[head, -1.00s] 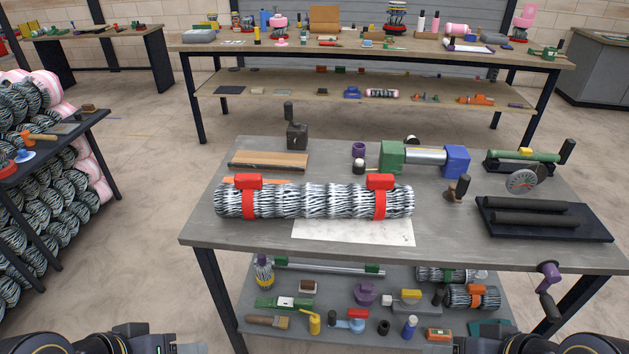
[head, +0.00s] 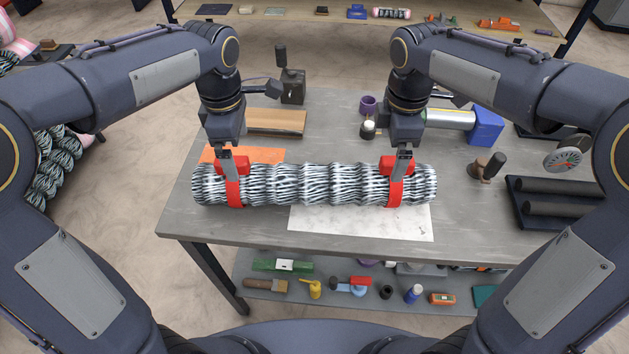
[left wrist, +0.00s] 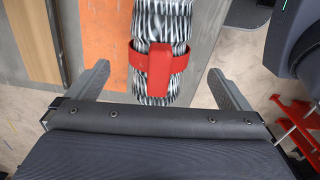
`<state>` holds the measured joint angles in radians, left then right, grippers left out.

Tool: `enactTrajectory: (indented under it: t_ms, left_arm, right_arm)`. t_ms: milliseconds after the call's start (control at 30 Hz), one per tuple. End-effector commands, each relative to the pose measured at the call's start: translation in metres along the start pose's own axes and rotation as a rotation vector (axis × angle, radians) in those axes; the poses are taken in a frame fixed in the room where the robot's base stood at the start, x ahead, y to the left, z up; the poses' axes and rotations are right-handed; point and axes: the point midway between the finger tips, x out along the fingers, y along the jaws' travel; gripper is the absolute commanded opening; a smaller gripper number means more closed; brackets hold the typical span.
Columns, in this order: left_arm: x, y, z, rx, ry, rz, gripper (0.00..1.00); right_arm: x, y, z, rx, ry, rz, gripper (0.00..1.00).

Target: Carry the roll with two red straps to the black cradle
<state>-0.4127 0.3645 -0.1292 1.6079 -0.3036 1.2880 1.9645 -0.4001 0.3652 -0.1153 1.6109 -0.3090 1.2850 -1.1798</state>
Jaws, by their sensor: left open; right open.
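The roll (head: 310,184) of black-and-white wire mesh lies across the grey table, with a red strap near each end. My left gripper (head: 231,170) is over the left strap (head: 235,192). In the left wrist view the left gripper (left wrist: 158,88) is open, its fingers on either side of the red strap buckle (left wrist: 159,68) with a gap on both sides. My right gripper (head: 399,172) points down at the right strap (head: 393,193) and is open. The black cradle (head: 552,205) with two dark padded bars sits at the table's right side, partly hidden by my right arm.
A white marble-like sheet (head: 362,222) lies under and in front of the roll. An orange sheet (head: 270,155) and a wooden board (head: 276,122) lie behind it. A dark-handled tool (head: 487,168) stands between roll and cradle. A blue block (head: 485,126) stands behind.

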Motion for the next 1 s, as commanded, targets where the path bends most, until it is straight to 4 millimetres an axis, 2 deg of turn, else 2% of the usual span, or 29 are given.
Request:
enactTrajectory:
  t_ms: [233, 700, 1000]
  left_arm:
    - [0.005, -0.001, -0.001, 0.001, -0.001, -0.003, 1.00]
    - [0.069, -0.001, 0.000, 0.002, -0.001, -0.004, 1.00]
    - [0.079, -0.001, -0.001, 0.002, -0.002, -0.001, 1.00]
  right_arm:
    - [0.005, -0.001, 0.000, 0.003, 0.001, -0.003, 1.00]
    - [0.068, -0.001, 0.000, 0.004, 0.001, -0.004, 1.00]
    - [0.079, -0.001, 0.000, 0.005, 0.002, 0.000, 1.00]
